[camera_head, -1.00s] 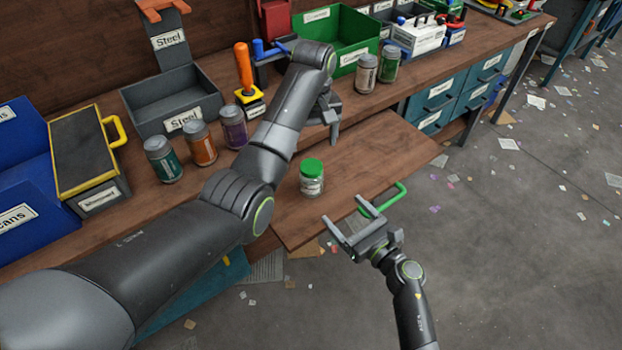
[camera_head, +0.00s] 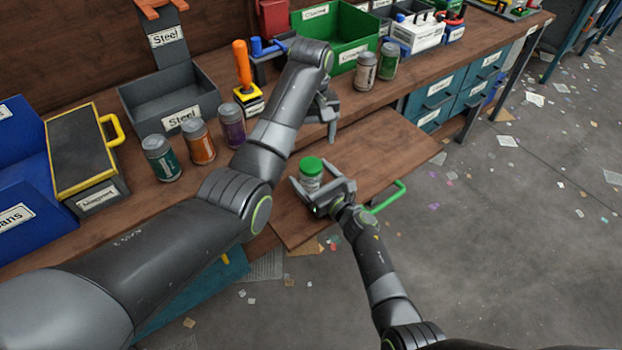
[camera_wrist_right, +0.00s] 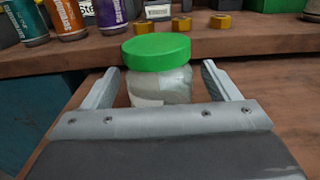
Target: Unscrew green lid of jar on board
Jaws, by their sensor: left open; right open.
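The jar (camera_head: 309,183) stands upright on the pulled-out wooden board (camera_head: 372,163), with its green lid (camera_head: 311,165) on top. My right gripper (camera_head: 322,188) is open around the lower jar body, one finger on each side. In the right wrist view the clear glass jar (camera_wrist_right: 160,86) stands between the two open fingers, and the green lid (camera_wrist_right: 156,52) sits above them. Gaps show between the fingers and the glass. My left gripper (camera_head: 324,118) is open and empty above the bench edge, behind the jar; its arm partly hides it.
Several jars, such as the teal one (camera_head: 161,160) and the orange one (camera_head: 198,142), line the bench at left. A grey Steel bin (camera_head: 175,95) and a green bin (camera_head: 335,35) stand behind. The board's right part is clear, with a green handle (camera_head: 388,198) at its edge.

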